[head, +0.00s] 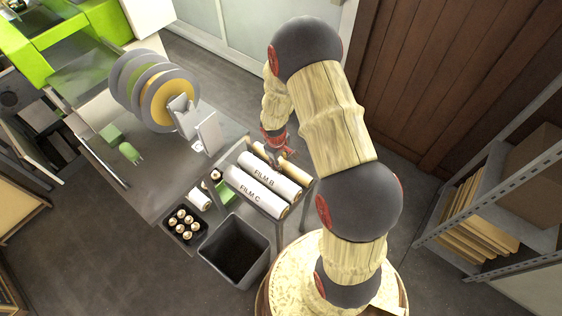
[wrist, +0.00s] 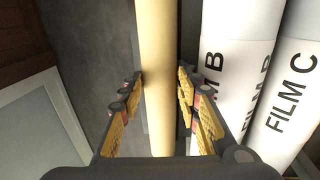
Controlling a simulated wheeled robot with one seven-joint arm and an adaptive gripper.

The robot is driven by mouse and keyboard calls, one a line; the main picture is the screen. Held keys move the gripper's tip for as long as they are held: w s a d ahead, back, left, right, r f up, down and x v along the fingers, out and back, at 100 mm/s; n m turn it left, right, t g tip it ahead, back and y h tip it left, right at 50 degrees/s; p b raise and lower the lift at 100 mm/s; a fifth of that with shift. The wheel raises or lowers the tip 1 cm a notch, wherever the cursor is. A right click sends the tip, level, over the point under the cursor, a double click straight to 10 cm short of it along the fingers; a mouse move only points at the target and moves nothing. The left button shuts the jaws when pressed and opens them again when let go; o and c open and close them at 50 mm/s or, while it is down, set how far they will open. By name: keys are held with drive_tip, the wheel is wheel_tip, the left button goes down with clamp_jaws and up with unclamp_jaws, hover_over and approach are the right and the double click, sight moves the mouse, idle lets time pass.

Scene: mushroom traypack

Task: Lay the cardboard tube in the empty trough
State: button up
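The cardboard tube (wrist: 157,40) is a plain tan cylinder, running up the middle of the wrist view. In the head view its tan end (head: 262,150) shows at the back of the rack, beside the roll marked FILM B (head: 264,174). My gripper (wrist: 160,78) has one finger on each side of the tube, with the tips at or very near its sides. I cannot tell whether they press on it. In the head view my gripper (head: 279,146) is over the tube and hides part of it. I cannot make out an empty trough.
The roll FILM C (head: 250,192) lies in front of FILM B in the rack. A black tray (head: 184,224) of mushrooms and a dark bin (head: 235,250) stand at the front. A machine with large discs (head: 160,90) is at the left, a shelf (head: 480,215) at the right.

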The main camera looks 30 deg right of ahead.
drive_tip(key=o, duration=0.5)
drive_tip(key=r, duration=0.4)
drive_tip(key=a+r, duration=0.1)
drive_tip(key=r, duration=0.7)
drive_tip(key=shift+s+a, duration=0.3)
drive_tip(key=shift+a, duration=0.05)
drive_tip(key=s+m+g, duration=0.1)
drive_tip(key=s+m, duration=0.1)
drive_tip(key=s, duration=0.3)
drive_tip(key=s+a+r+t, duration=0.2)
drive_tip(key=s+a+r, duration=0.2)
drive_tip(key=r, duration=0.6)
drive_tip(key=s+a+r+m+t+y, duration=0.1)
drive_tip(key=s+a+r, duration=0.3)
drive_tip(key=r, duration=0.6)
drive_tip(key=s+a+r+m+t, duration=0.1)
drive_tip(key=s+a+r+t, duration=0.2)
drive_tip(key=s+r, duration=0.3)
drive_tip(key=shift+s+a+r+y, duration=0.1)
drive_tip(key=shift+a+r, duration=0.1)
drive_tip(key=shift+r, duration=0.6)
drive_tip(key=shift+s+a+r+y, duration=0.1)
drive_tip(key=shift+a+r, duration=0.15)
drive_tip(key=shift+r, duration=0.55)
drive_tip(key=shift+a+r+y, duration=0.1)
drive_tip(key=shift+a+r, duration=0.1)
drive_tip(key=shift+r, duration=0.6)
